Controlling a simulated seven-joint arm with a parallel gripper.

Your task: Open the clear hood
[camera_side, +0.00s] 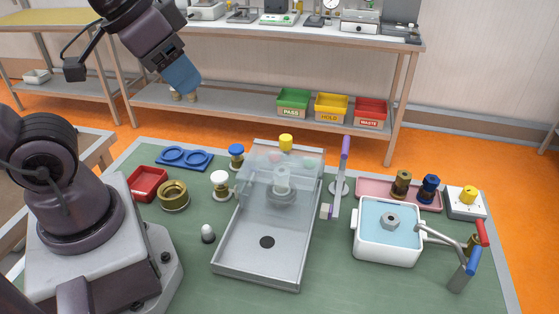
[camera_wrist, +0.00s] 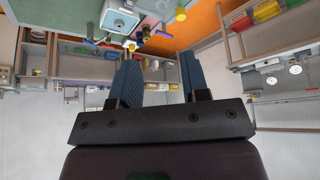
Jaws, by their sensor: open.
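The clear hood (camera_side: 262,172) is a see-through box over the back half of a grey metal tray (camera_side: 240,262). A pale stepped cylindrical part (camera_side: 283,180) shows through it. A yellow knob (camera_side: 286,142) shows at the hood's back edge; I cannot tell what it is fixed to. An upright bar with a purple top (camera_side: 345,148) stands just right of the hood. My gripper (camera_side: 184,96) is high at the upper left, well apart from the hood. In the wrist view my gripper (camera_wrist: 158,62) has its two blue fingers apart with nothing between them.
Left of the hood are a red tray (camera_side: 148,184), a brass ring (camera_side: 173,195) and a white-topped knob (camera_side: 220,182). At right are a white basin (camera_side: 387,256) with a nut, a pink tray (camera_side: 372,190) and a blue-handled lever (camera_side: 473,260). The air above the table is clear.

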